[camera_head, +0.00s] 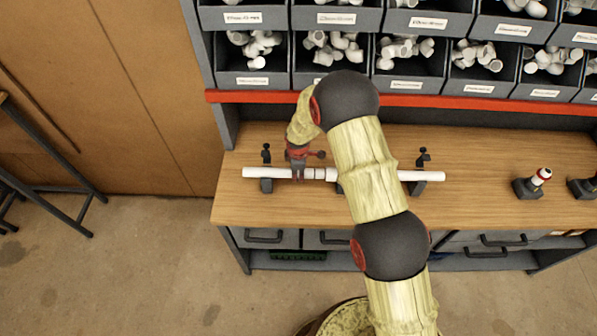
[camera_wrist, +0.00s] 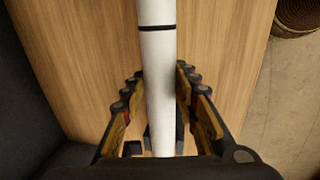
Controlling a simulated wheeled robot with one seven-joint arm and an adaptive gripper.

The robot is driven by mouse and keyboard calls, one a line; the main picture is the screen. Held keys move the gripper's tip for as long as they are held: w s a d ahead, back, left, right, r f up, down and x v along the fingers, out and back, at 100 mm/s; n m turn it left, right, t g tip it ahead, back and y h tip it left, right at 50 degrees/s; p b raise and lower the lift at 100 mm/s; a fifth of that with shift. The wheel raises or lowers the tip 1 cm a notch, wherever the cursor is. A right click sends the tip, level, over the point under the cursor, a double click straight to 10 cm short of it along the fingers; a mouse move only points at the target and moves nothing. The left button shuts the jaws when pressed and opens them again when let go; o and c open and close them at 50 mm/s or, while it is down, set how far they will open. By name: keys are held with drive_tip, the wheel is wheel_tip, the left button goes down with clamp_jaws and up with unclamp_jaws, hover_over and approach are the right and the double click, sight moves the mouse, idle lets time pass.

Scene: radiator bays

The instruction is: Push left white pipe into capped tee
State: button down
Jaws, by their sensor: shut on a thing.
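The left white pipe (camera_head: 262,173) lies level across a dark holder at the left of the workbench. My gripper (camera_head: 298,172) is over this pipe near its inner end and is shut on it. In the wrist view the pipe (camera_wrist: 160,65) runs between the two fingers of my gripper (camera_wrist: 160,85), with one dark ring around it beyond the fingertips. Just right of my gripper is a short white section (camera_head: 319,174) with dark rings, in line with the pipe; I cannot tell whether it is the capped tee. My arm hides part of the line.
Another white pipe (camera_head: 428,176) lies in line at the right, over a second dark holder (camera_head: 418,187). Grey bins (camera_head: 253,78) of white fittings stand behind the workbench (camera_head: 480,160). A small dark stand (camera_head: 527,188) with a white piece is at the right.

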sight(309, 171)
drive_tip(key=shift+d, duration=0.1)
drive_tip(key=d, duration=0.3)
drive_tip(key=shift+d, duration=0.4)
drive_tip(key=c, duration=1.8)
unclamp_jaws()
drive_tip(key=o, duration=0.4)
drive_tip(key=shift+d, duration=0.1)
drive_tip(key=shift+o, duration=0.3)
drive_tip(key=shift+r, duration=0.2)
wheel_tip(309, 171, up, 11)
drive_tip(key=s, duration=0.2)
drive_tip(key=shift+s+r, duration=0.15)
drive_tip(key=shift+s, duration=0.05)
